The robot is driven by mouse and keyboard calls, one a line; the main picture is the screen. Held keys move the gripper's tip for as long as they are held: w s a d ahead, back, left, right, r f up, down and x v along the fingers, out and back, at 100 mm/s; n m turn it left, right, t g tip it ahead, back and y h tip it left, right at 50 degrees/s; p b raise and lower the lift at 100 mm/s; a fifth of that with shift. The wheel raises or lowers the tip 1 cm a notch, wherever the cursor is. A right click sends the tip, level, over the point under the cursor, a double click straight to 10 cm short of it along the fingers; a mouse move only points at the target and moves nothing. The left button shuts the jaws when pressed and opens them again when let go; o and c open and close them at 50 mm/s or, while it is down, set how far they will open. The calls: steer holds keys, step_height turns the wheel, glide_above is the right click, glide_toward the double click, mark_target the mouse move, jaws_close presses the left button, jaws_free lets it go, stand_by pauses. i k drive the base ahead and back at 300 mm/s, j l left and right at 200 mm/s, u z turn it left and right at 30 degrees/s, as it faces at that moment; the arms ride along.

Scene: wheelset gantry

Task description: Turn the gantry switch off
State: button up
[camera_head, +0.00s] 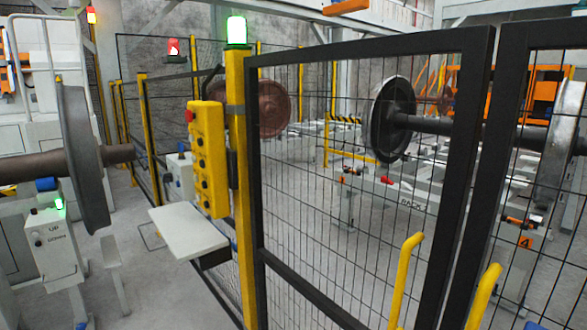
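A yellow control box (209,158) is mounted on a yellow post (240,190). It has a red button (190,116) near its top left and a column of dark buttons or knobs down its face. No label naming the gantry switch is readable, and I cannot tell which control it is or its position. A green-lit beacon (237,31) stands on top of the post. My gripper is not in view.
A black mesh fence (340,190) with yellow upright bars (405,280) fills the right side. A white shelf (188,232) juts out below the box. A wheelset (80,160) and a white UP/DOWN box (52,243) stand at left.

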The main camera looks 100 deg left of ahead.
mark_target(168, 177)
steer(key=u, duration=3.5)
steer(key=i+j, duration=0.2)
